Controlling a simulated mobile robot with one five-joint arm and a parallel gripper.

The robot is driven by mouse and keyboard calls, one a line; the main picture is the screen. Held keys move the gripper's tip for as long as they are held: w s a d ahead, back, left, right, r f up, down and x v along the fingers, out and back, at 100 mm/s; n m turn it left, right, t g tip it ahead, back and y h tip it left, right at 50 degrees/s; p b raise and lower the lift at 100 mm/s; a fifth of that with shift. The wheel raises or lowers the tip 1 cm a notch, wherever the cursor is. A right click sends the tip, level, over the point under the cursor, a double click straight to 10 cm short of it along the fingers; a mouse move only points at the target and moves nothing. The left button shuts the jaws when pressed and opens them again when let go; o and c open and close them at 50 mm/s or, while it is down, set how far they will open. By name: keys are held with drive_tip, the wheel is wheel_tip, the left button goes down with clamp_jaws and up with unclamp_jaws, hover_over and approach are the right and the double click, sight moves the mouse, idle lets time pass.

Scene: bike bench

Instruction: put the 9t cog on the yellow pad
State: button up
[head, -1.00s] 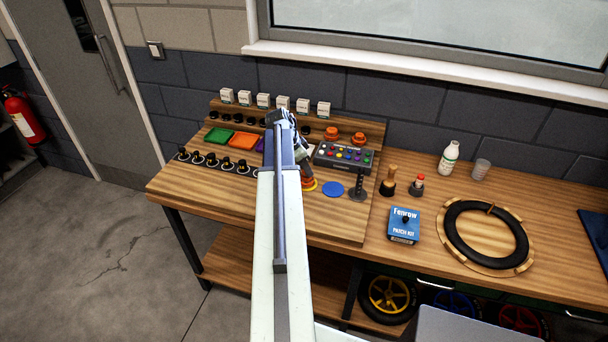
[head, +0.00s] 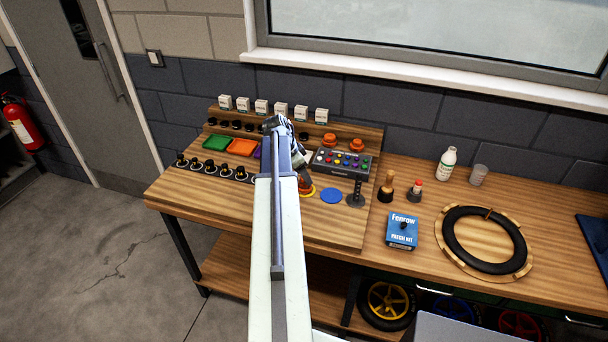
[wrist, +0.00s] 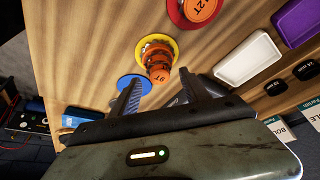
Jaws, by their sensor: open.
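The 9t cog (wrist: 158,70) is an orange stepped piece with "9T" on its end. In the wrist view it stands on the yellow pad (wrist: 172,41), with the pad's rim showing around its base. The cog also shows as a bit of orange in the head view (head: 305,182), partly behind my arm, above the pad's yellow edge (head: 309,193). My gripper (wrist: 160,86) is open, its two fingers on either side of the cog's near end. I see nothing held between them. Whether a finger touches the cog I cannot tell.
A blue pad (wrist: 133,84) lies close by the left finger. A red pad (wrist: 177,14) carries an orange 12T piece (wrist: 200,8). A white tray (wrist: 249,58) and a purple tray (wrist: 297,22) lie to the right. A grey button box (head: 343,162) stands behind the blue pad.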

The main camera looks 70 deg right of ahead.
drive_tip(key=p+v, duration=0.9)
drive_tip(key=v, duration=0.2)
drive_tip(key=shift+a, duration=0.1)
drive_tip(key=w+a+f+n+t, duration=0.1)
drive_tip(key=w+a+n, duration=0.6)
drive_tip(key=w+a, duration=0.65)
drive_tip(key=w+a+n+t, duration=0.2)
drive_tip(key=w+a+n, duration=0.4)
drive_tip(key=w+a, duration=0.75)
drive_tip(key=a+n+y, duration=0.3)
drive_tip(key=a+n, duration=1)
drive_tip(key=a, duration=2.4)
drive_tip(key=shift+w+f+n, duration=0.3)
drive_tip(key=shift+f, duration=0.05)
